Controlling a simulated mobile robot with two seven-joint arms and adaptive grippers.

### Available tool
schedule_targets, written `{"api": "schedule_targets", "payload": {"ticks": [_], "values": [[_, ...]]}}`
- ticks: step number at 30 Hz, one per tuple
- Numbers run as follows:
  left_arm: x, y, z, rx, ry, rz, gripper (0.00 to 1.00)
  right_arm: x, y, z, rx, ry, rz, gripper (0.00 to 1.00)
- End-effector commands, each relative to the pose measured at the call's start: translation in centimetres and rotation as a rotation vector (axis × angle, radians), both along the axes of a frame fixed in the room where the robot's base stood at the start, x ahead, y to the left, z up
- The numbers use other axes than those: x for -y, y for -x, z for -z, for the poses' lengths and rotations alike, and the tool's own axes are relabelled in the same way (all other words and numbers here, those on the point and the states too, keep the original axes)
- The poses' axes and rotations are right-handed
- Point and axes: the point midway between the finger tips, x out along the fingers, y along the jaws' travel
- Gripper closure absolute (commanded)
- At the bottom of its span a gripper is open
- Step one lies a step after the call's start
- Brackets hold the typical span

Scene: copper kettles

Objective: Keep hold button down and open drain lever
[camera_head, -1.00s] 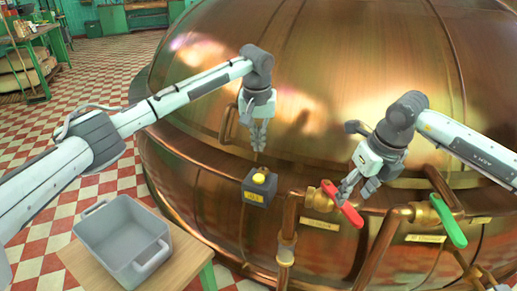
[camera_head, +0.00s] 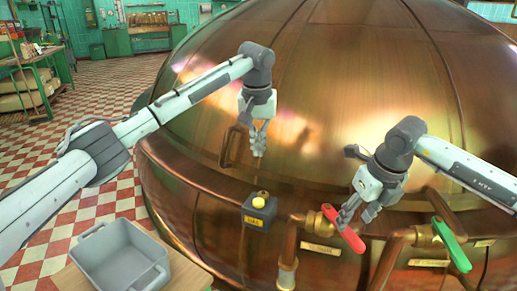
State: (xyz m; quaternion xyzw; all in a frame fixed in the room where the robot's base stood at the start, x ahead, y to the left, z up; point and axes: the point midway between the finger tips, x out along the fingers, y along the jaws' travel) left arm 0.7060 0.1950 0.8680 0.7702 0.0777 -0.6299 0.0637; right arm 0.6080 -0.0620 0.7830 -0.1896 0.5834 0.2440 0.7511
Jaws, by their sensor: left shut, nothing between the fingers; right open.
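The yellow hold button (camera_head: 258,202) sits on top of a dark box (camera_head: 260,215) on the copper kettle's rim. My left gripper (camera_head: 259,153) is shut and empty, pointing down above the button with a clear gap. A red lever (camera_head: 350,238) slants down to the right on a brass valve. A green lever (camera_head: 452,246) sits on another valve at the right. My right gripper (camera_head: 345,216) is open at the red lever's upper part; I cannot tell whether it touches. The label plates below are too small to read, so which lever is the drain is unclear.
The large copper kettle (camera_head: 330,90) fills the middle. Copper pipes (camera_head: 376,258) run below the levers. A grey bin (camera_head: 120,257) stands on a wooden table at the lower left. Checkered floor (camera_head: 110,95) lies open behind the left arm.

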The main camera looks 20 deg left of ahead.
Motion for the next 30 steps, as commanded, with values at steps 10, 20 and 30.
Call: {"api": "schedule_targets", "payload": {"ticks": [10,20,30], "values": [[0.0,0.0,0.3,0.0,0.0,0.0,1.0,0.0,0.0,-1.9,0.002,-0.001,0.0,0.48],[0.0,0.0,0.3,0.0,0.0,0.0,1.0,0.0,0.0,-5.3,0.002,0.0,-0.001,0.48],[0.0,0.0,0.2,0.0,0.0,0.0,1.0,0.0,-0.1,-8.7,0.002,-0.001,0.0,0.48]]}}
